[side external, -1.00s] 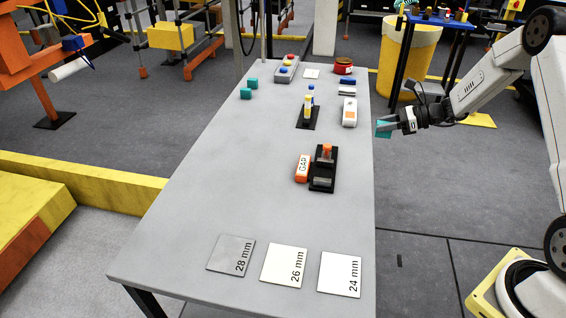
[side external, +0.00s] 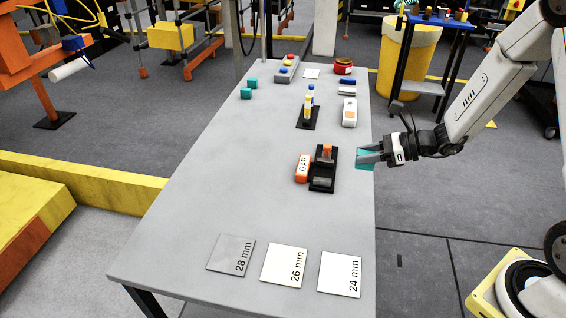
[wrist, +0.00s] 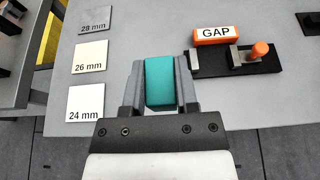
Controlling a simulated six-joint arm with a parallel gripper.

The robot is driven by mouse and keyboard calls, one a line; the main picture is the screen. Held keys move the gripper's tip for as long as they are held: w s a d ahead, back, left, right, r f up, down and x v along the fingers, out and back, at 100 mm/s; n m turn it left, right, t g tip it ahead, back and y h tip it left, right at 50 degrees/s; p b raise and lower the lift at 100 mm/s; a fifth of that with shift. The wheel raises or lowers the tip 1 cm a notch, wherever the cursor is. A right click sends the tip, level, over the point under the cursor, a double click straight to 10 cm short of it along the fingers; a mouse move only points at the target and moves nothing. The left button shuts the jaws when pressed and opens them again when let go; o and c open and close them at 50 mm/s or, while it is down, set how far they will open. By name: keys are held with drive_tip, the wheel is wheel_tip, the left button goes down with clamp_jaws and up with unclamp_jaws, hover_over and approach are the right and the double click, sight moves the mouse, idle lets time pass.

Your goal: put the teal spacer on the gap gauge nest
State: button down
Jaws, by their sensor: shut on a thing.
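A teal spacer (wrist: 160,84) is held between the two fingers of my gripper (wrist: 160,92) in the wrist view. In the side view my gripper (side external: 370,155) is at the table's right edge, with the teal spacer (side external: 366,164) showing at its fingertips. The gap gauge (side external: 322,170) is a black base with an orange knob and an orange block marked GAP, just left of my gripper. In the wrist view the gauge (wrist: 235,68) is ahead and to the right, with an open space between its grey blocks. The spacer is apart from it.
Plates marked 28 mm (side external: 231,254), 26 mm (side external: 284,266) and 24 mm (side external: 340,274) lie at the table's near end. Two more teal blocks (side external: 247,93) sit at the far left. A white device (side external: 349,113) and a black stand (side external: 307,118) are beyond the gauge. The table's middle left is clear.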

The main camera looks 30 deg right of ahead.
drive_tip(key=shift+s+a, duration=0.15)
drive_tip(key=w+f, duration=0.2)
drive_tip(key=w, duration=0.2)
drive_tip(key=w+f, duration=0.3)
drive_tip(key=w, duration=0.1)
drive_tip(key=w+f, duration=0.3)
drive_tip(key=w, duration=0.1)
drive_tip(key=shift+w+d+f, duration=0.15)
drive_tip(key=shift+w+d, duration=0.1)
drive_tip(key=shift+w+f, duration=0.55)
drive_tip(key=shift+f, duration=0.1)
drive_tip(key=shift+w+f, duration=0.2)
drive_tip(key=shift+f, duration=1.55)
drive_tip(key=shift+f, duration=0.15)
